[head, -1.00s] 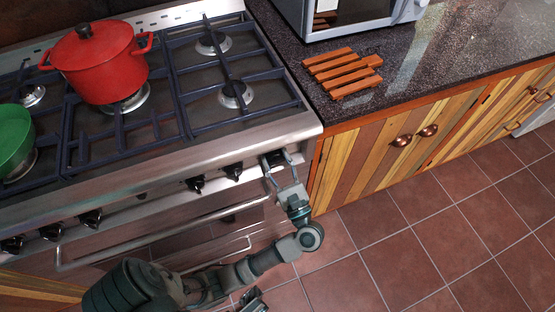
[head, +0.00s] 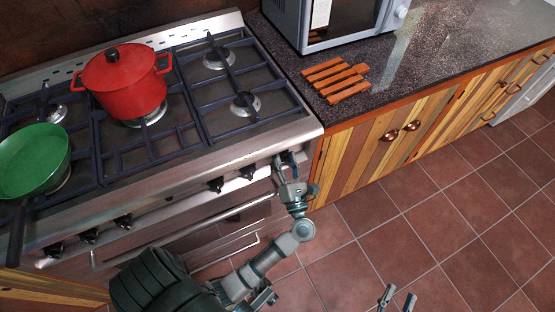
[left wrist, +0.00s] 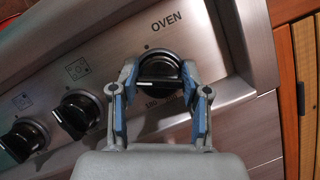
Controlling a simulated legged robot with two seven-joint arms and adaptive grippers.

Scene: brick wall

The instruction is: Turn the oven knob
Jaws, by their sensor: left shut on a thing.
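The oven knob (left wrist: 160,67) is black with a pale line across its face and sits below the word OVEN on the steel stove panel. My left gripper (left wrist: 161,88) has its two blue-padded fingers on either side of the knob, shut on it. In the head view the left gripper (head: 288,165) is at the right end of the stove front and mostly hides this knob. My right gripper (head: 397,299) shows at the bottom edge, its two fingertips apart and nothing between them, away from the stove.
Other black knobs (left wrist: 76,112) line the panel to the left. An oven handle bar (head: 190,231) runs below. A red pot (head: 125,88) and a green pan (head: 36,160) stand on the stove. A microwave (head: 345,20) and wooden trivet (head: 335,80) are on the counter. Tiled floor is clear.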

